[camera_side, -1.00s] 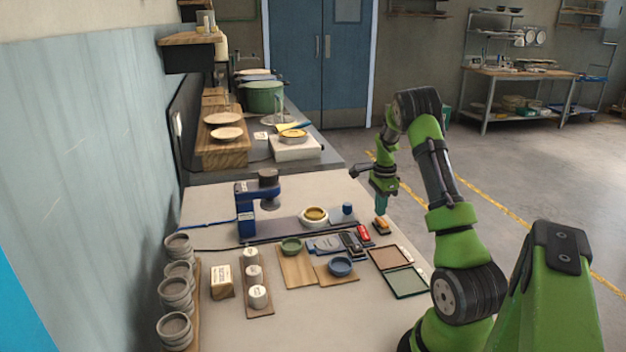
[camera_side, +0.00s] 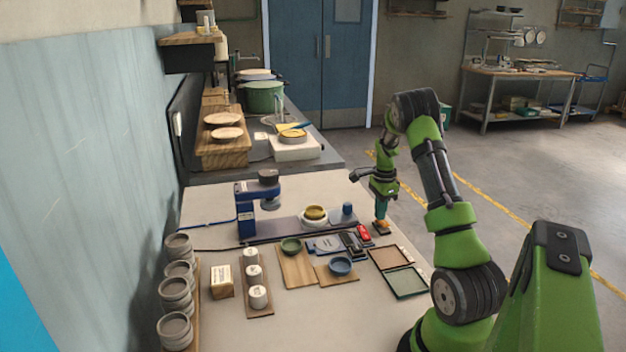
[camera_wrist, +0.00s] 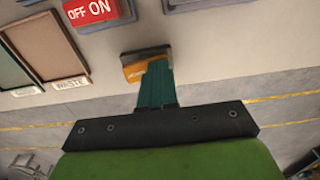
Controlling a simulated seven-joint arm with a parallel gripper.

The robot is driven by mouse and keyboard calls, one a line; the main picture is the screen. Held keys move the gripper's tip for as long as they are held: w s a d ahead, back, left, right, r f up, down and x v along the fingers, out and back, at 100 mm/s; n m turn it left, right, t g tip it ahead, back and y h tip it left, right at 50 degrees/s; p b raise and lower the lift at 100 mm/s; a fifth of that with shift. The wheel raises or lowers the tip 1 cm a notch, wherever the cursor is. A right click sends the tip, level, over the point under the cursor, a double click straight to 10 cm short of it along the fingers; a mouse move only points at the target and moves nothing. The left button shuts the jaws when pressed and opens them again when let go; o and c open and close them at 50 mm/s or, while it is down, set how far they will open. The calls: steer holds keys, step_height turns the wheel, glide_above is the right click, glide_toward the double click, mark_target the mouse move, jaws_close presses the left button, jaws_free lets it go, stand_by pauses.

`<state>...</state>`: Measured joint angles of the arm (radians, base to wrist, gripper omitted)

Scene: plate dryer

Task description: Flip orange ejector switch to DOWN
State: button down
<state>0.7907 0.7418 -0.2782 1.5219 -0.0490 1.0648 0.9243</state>
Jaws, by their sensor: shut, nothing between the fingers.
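The orange ejector switch (camera_side: 383,231) sits on a small dark base at the right edge of the table, beside the red switch. In the wrist view the orange switch (camera_wrist: 133,71) is partly hidden by my fingers. My gripper (camera_side: 381,220) is shut and empty, pointing down with its teal fingertips at the switch. In the wrist view the fingertips of my gripper (camera_wrist: 157,66) overlap the orange part and look to be touching it. Whether the switch is up or down cannot be told.
A red OFF/ON switch (camera_wrist: 92,11) stands close by. Brown and green trays (camera_side: 404,282) lie nearer, one labelled WASTE. A blue press (camera_side: 246,212) and an ochre dish on a white holder (camera_side: 314,223) are to the left. The floor beyond the table's right edge is clear.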

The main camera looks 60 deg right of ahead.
steer(key=shift+s+a+r, duration=0.3)
steer(key=shift+s+a, duration=0.05)
steer(key=shift+a, duration=0.05)
step_height(320, 180, up, 14)
steer(key=w+d, duration=0.2)
steer(key=shift+f, duration=0.15)
stand_by(0.3)
